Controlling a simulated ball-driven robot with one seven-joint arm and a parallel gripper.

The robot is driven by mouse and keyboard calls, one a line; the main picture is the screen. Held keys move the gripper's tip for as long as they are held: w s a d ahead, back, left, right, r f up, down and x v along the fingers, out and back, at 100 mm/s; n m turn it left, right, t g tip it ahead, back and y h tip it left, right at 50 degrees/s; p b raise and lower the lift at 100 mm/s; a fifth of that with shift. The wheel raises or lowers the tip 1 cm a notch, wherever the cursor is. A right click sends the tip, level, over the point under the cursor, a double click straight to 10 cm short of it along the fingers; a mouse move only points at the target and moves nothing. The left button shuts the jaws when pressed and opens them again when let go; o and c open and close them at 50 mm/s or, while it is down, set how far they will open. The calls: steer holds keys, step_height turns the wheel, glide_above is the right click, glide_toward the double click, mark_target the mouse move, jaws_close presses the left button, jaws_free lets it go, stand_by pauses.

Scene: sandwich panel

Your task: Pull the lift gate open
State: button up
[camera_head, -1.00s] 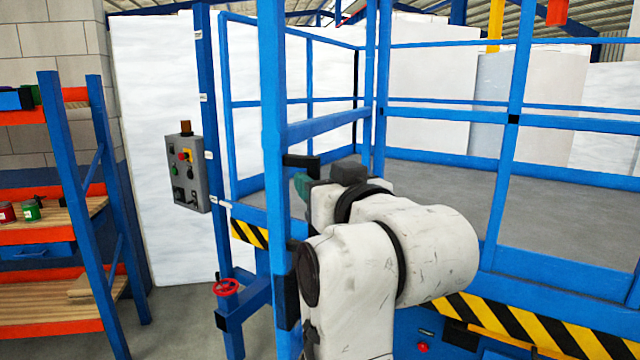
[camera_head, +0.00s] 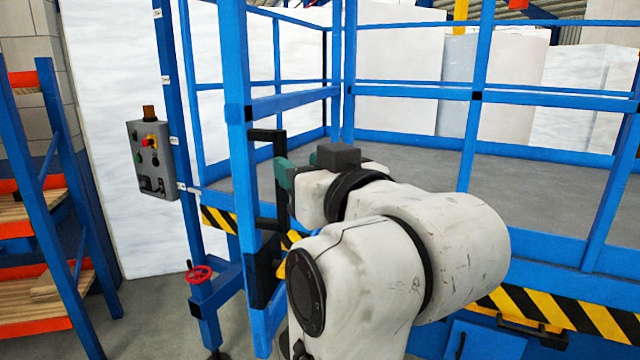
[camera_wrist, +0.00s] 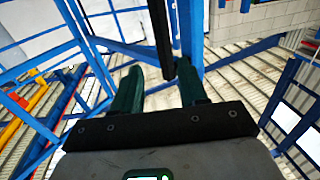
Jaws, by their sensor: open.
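The lift gate (camera_head: 240,150) is a blue frame at the left of the lift, its near upright close to me; how far it stands open is hard to tell. A black upright handle (camera_head: 281,150) is fixed to it by brackets. My gripper (camera_head: 284,176) is at the handle, partly hidden behind my wrist. In the wrist view my green fingers (camera_wrist: 157,68) are apart. The handle's dark bar (camera_wrist: 160,35) shows in the gap between the fingertips, nearer the right one; contact is unclear.
A grey control box (camera_head: 152,160) hangs on a blue post at left. A red handwheel (camera_head: 199,274) sits low beside the gate. A blue and orange shelf (camera_head: 50,140) stands far left. Striped lift edging (camera_head: 560,318) is at right. Floor between shelf and gate is clear.

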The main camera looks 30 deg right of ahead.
steer(key=s+b, duration=0.3)
steer(key=b, duration=0.1)
steer(key=shift+a+f, duration=0.2)
steer(key=shift+f, duration=0.05)
steer(key=s+b, duration=0.1)
steer(key=b, duration=0.1)
steer(key=s+b, duration=0.1)
steer(key=b, duration=0.1)
steer(key=shift+r+b, duration=0.2)
steer(key=shift+b, duration=0.15)
